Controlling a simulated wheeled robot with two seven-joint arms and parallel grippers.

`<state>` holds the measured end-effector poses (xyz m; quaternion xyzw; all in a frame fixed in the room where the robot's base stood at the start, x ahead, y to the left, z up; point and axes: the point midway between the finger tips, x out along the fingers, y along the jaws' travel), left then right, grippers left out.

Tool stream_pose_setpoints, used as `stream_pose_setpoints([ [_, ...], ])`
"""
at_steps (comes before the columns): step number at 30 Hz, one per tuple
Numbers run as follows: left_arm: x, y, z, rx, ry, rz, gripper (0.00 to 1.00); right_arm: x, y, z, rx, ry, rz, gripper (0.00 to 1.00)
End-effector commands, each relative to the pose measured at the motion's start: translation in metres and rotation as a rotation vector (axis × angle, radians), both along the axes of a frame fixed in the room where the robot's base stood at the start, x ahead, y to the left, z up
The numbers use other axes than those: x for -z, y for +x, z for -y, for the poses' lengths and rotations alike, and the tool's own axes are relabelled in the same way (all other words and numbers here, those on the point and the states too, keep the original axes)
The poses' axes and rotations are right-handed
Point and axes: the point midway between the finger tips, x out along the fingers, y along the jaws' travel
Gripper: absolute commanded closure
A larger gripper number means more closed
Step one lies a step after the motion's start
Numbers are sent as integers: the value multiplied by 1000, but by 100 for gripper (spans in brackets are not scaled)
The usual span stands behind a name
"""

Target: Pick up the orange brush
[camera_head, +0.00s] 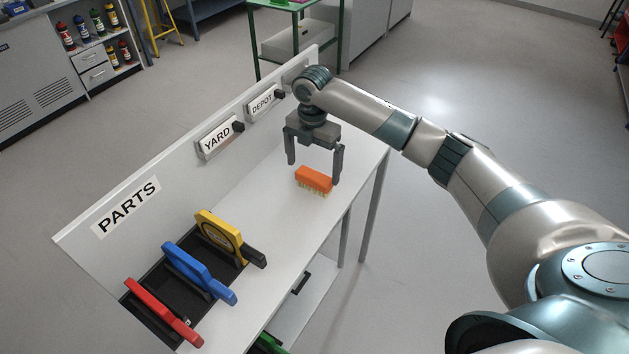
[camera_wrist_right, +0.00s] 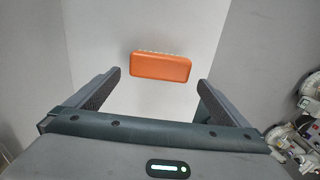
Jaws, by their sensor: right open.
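The orange brush (camera_head: 314,179) lies on the white bench top near its far right end, with its pale bristles facing down. It also shows in the right wrist view (camera_wrist_right: 160,66), ahead of the fingers and roughly centred between them. My right gripper (camera_head: 314,172) is open and empty above the brush, its two fingers pointing down. In the head view the right finger hangs close beside the brush's right end; I cannot tell whether they touch. In the right wrist view both fingers (camera_wrist_right: 152,88) are apart from the brush. My left gripper is out of view.
The white bench (camera_head: 265,225) has a back panel with PARTS (camera_head: 127,207), YARD (camera_head: 217,138) and DEPOT (camera_head: 263,103) labels. A black tray (camera_head: 155,322) holds red (camera_head: 160,310), blue (camera_head: 198,272) and yellow (camera_head: 219,236) tools. The bench between tray and brush is clear.

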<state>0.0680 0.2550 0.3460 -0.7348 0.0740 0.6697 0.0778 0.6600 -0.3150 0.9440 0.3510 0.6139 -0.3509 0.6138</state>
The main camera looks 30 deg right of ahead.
Motion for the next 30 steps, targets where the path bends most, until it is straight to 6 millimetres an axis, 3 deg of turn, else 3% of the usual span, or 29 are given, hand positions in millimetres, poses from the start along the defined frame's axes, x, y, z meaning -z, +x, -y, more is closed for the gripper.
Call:
stream_pose_setpoints([
  [5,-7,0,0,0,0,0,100,6,0,1,1,-1,-3,0],
  [11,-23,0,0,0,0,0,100,29,1,2,1,-1,-4,0],
  [17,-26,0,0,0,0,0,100,50,2,2,0,-1,-2,0],
  [30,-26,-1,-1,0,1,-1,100,52,2,2,0,-1,1,0],
])
